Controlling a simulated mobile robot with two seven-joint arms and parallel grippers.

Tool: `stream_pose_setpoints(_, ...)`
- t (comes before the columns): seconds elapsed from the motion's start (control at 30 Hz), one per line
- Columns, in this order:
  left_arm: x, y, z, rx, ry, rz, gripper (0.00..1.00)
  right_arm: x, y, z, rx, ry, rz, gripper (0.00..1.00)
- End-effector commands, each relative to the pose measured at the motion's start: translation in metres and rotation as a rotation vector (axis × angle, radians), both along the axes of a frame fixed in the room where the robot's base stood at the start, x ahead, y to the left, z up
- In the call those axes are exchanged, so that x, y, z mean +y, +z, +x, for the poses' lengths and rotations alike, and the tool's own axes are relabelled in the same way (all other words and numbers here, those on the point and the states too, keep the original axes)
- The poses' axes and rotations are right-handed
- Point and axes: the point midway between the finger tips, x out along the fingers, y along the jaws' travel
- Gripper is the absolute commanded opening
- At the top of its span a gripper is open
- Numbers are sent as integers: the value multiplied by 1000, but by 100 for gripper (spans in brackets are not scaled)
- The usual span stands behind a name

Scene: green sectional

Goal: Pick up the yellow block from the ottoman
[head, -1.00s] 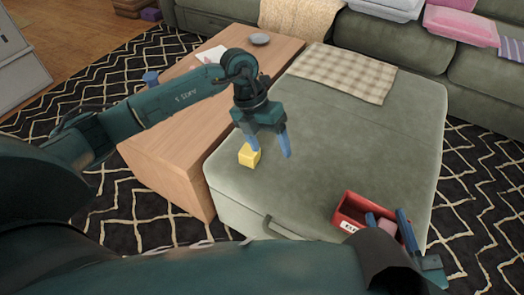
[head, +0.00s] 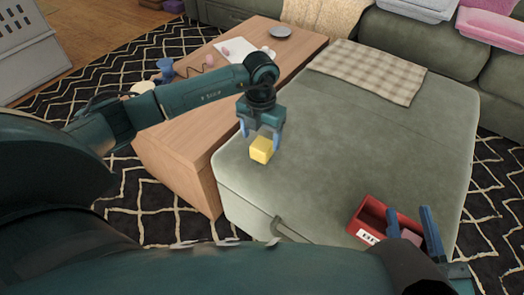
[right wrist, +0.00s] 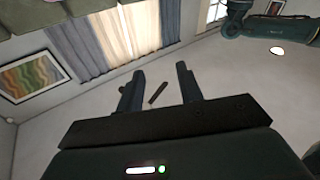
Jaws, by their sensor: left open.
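The yellow block (head: 261,150) sits on the green ottoman (head: 350,160), near its left edge. My left gripper (head: 262,137) points down over it with its two blue fingers apart. The fingertips are on either side of the block's upper part in the picture; I cannot tell whether they touch it. My right gripper (head: 411,222) is at the ottoman's front right, by the red box. In the right wrist view the right gripper (right wrist: 158,80) has its fingers apart and holds nothing.
A red box (head: 357,219) with a white label stands on the ottoman's front right. A checkered cloth (head: 370,72) lies at its back. A wooden table (head: 185,135) adjoins on the left, with a grey dish (head: 280,31). The ottoman's middle is clear.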

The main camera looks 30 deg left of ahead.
Motion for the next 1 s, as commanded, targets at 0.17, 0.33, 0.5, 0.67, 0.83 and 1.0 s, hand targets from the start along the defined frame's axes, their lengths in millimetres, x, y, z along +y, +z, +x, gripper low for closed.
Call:
stream_pose_setpoints(0.17, -4, -33, -1, 2, 1, -1, 71, 2, -10, 0, 10, 11, 35, 36)
stream_pose_setpoints(0.33, -4, -38, 0, -1, 0, 0, 71, 5, 2, 1, -6, 23, 54, 36)
stream_pose_setpoints(0.5, -4, -38, -1, -1, 0, 0, 68, 5, 5, 2, -12, 23, 54, 36)
stream_pose_setpoints(0.67, -4, -38, -1, -1, 0, -1, 55, 5, 4, 2, -11, 22, 51, 36)
stream_pose_setpoints(0.83, -4, -38, -1, -1, 0, -1, 41, 4, 2, 1, -9, 22, 49, 36)
stream_pose_setpoints(1.0, -4, -37, -1, -1, 0, -1, 27, 4, 1, 1, -8, 21, 48, 36)
